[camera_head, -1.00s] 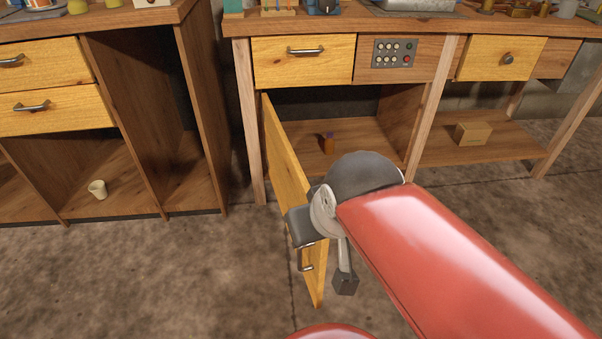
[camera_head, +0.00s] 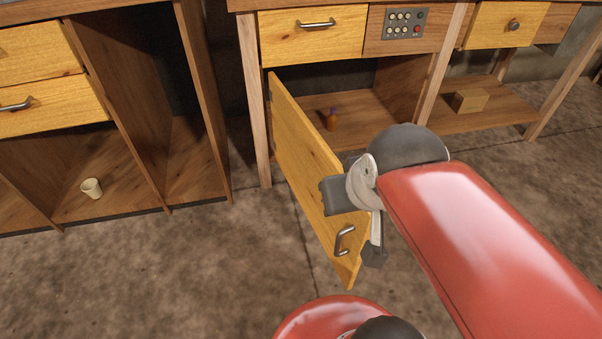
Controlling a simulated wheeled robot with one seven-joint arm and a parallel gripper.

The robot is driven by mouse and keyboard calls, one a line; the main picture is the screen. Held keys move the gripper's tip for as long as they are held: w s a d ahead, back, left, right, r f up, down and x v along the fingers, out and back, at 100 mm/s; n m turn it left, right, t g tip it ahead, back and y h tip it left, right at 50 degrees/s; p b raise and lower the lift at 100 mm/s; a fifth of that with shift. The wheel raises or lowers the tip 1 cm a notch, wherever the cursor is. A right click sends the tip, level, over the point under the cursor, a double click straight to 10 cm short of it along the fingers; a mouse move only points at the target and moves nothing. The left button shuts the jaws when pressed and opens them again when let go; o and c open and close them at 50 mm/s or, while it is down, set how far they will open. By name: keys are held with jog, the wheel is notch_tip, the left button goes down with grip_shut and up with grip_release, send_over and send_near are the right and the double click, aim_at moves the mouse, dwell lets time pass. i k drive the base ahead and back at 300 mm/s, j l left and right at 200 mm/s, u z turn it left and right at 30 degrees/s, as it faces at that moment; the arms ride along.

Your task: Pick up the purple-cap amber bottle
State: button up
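My gripper (camera_head: 358,226) is beside the door's free edge, near the handle, in front of and below the bottle. Its dark fingers look spread apart with nothing held between them. I cannot tell whether it touches the door. My red arm covers the area to the right.
A pale cup (camera_head: 92,188) stands in the open cabinet at left. A small cardboard box (camera_head: 470,100) sits on the lower shelf at right. A button panel (camera_head: 404,23) and drawers are above. The floor (camera_head: 180,270) at lower left is clear.

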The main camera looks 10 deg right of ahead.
aim_at(332, 119)
jog(key=i+l+u, duration=0.1)
jog(key=l+u, duration=0.25)
jog(key=l, duration=0.55)
jog(key=l+u, duration=0.35)
jog(key=l, duration=0.55)
jog(key=k+l+u, duration=0.1)
jog(key=l+u, duration=0.25)
jog(key=l, duration=0.55)
jog(key=i+l+u, duration=0.1)
jog(key=i, duration=0.3)
